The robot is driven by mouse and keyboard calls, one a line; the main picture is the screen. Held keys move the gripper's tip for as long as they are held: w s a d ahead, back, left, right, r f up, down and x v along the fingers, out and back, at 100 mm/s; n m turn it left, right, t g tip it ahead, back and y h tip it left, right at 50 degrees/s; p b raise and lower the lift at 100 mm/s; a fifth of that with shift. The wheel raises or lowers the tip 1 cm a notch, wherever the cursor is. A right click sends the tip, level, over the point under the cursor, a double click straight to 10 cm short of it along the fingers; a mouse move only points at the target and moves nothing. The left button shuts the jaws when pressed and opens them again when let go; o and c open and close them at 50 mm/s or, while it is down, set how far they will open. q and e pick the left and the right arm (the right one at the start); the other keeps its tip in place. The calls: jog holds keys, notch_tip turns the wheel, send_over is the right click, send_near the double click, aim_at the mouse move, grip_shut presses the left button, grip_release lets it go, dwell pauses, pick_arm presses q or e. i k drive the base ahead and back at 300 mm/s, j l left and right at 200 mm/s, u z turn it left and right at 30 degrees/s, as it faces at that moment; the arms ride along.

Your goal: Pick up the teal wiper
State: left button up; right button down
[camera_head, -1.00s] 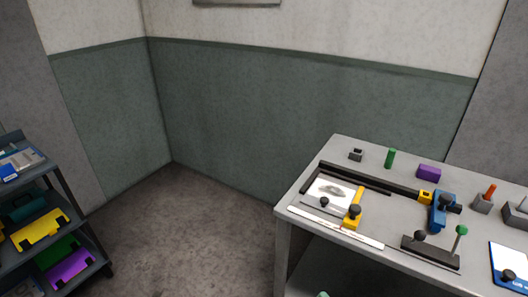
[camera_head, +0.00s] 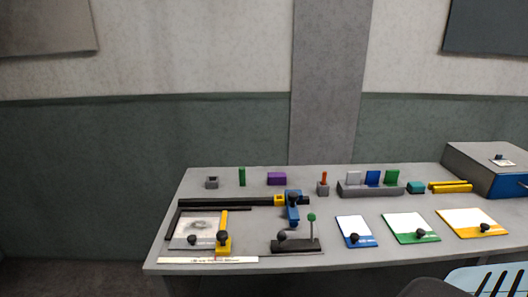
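A small teal block (camera_head: 416,187) stands on the grey workbench (camera_head: 160,245), toward its right and back. It is the only teal thing I see now, and its shape is too small to tell whether it is the wiper. It sits between a grey rack (camera_head: 370,190) and two yellow bars (camera_head: 450,187), apart from both or nearly so. Neither of my grippers shows in the head view.
The rack holds grey, blue and green plates. Blue (camera_head: 355,231), green (camera_head: 411,228) and yellow (camera_head: 472,223) boards with dark knobs lie in front. A grey-and-blue box (camera_head: 490,168) is at the right. A light blue slotted thing (camera_head: 480,282) is at the bottom right.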

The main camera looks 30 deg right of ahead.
aim_at(414, 187)
jog(key=z, duration=2.25)
jog(key=u, duration=1.2)
jog(key=l+z, duration=0.15)
jog(key=l, duration=0.6)
jog(key=i+l+z, duration=0.15)
jog(key=l, duration=0.55)
